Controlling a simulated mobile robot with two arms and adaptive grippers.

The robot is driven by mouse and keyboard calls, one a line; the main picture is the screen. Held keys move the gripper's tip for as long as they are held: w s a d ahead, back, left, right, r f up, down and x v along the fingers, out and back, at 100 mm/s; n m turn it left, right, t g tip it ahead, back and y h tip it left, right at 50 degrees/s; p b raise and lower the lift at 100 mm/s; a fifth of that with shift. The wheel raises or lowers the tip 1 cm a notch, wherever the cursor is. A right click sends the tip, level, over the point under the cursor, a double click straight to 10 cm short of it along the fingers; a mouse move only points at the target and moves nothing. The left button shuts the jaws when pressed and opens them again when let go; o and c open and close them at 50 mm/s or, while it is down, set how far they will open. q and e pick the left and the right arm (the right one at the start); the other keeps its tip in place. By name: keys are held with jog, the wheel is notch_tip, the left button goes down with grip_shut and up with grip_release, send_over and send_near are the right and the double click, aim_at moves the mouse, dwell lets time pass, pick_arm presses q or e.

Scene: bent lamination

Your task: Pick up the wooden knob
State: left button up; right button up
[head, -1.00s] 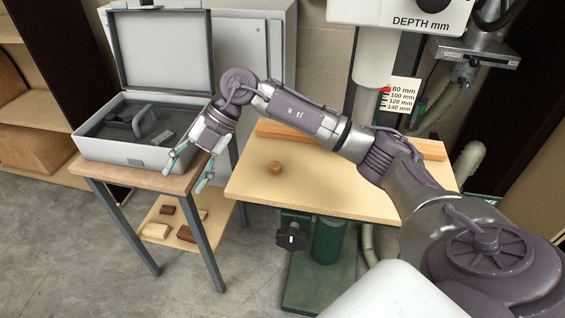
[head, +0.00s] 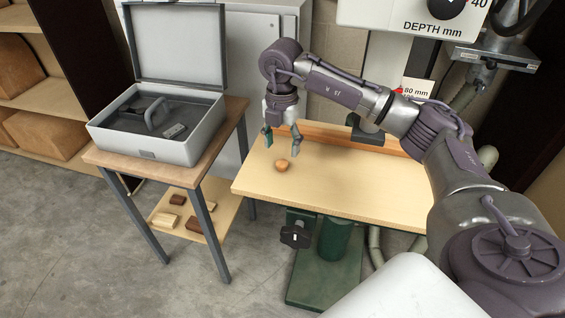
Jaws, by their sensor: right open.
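The wooden knob (head: 282,165) is a small round orange-brown piece lying on the light wooden table board (head: 350,192), near its left end. My right gripper (head: 282,143) hangs just above and behind the knob in the head view, pointing down. Its two fingers are spread apart with nothing between them. The knob shows in full below the fingertips, and I see no contact. My left gripper is not in view.
A drill press head (head: 400,22) stands behind the board, with a wooden fence (head: 335,136) along the board's back. An open grey case (head: 190,148) sits on a side table (head: 120,165) at left. Wood blocks (head: 164,220) lie on its lower shelf.

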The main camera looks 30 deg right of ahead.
aim_at(282, 162)
jog(key=f, duration=0.1)
jog(key=f+p, duration=0.1)
jog(key=f, duration=0.1)
jog(key=f+p, duration=0.1)
jog(key=f, duration=0.1)
jog(key=shift+s+a, duration=0.25)
jog(key=shift+s, duration=0.15)
jog(key=shift+f, duration=0.2)
jog(key=c, duration=0.9)
